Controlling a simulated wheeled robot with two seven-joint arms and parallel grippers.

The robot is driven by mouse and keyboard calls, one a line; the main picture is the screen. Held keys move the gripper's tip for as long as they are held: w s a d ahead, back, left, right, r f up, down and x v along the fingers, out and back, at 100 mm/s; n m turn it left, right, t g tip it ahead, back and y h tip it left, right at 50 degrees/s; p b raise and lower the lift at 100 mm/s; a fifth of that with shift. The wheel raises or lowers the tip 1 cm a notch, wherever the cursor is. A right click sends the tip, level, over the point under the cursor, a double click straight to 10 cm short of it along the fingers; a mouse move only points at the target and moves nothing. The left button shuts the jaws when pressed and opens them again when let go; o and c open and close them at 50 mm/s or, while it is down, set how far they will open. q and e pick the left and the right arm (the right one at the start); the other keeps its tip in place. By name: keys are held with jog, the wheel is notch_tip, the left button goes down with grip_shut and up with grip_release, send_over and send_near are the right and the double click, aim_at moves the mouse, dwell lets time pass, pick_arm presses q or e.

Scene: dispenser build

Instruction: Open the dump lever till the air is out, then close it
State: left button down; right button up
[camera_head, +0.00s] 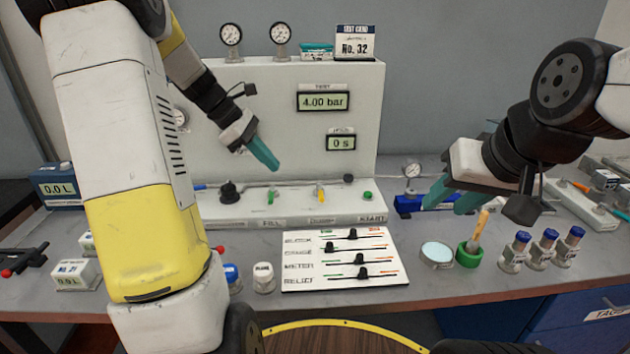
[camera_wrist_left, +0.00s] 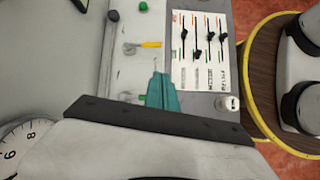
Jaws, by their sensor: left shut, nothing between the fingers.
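The test panel's yellow-handled lever (camera_head: 321,194) stands on the white ledge, its handle pointing toward the front; its label is too small to read. It also shows in the left wrist view (camera_wrist_left: 150,44). A green-handled lever (camera_head: 272,193) is left of it, above the word FILL. The pressure display (camera_head: 323,101) reads 4.00 bar, and the lower display (camera_head: 341,143) reads 0 s. My left gripper (camera_head: 270,160) is shut and empty, above and behind the green lever, apart from the yellow one.
A white card with black sliders (camera_head: 345,278) lies before the ledge. A green START button (camera_head: 367,196) and black knob (camera_head: 228,192) are on the ledge. A round tin (camera_head: 437,254), green brush pot (camera_head: 468,254) and blue-capped bottles (camera_head: 542,247) stand at right.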

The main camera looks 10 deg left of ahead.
aim_at(320, 192)
pick_arm(q)
jog(key=shift+w+a+f+n, duration=0.75)
jog(key=shift+w+f+n, duration=0.15)
jog(key=shift+w, duration=0.15)
jog(key=x, duration=0.9)
jog(key=shift+d+f, duration=0.15)
jog(key=shift+d, duration=0.3)
jog(key=d, duration=0.3)
jog(key=shift+w+d+f, duration=0.1)
jog(key=shift+w+f, duration=0.15)
jog(key=shift+f, duration=0.15)
jog(key=shift+w+d+f, duration=0.1)
jog(key=shift+d, duration=0.3)
jog(key=shift+d, duration=0.15)
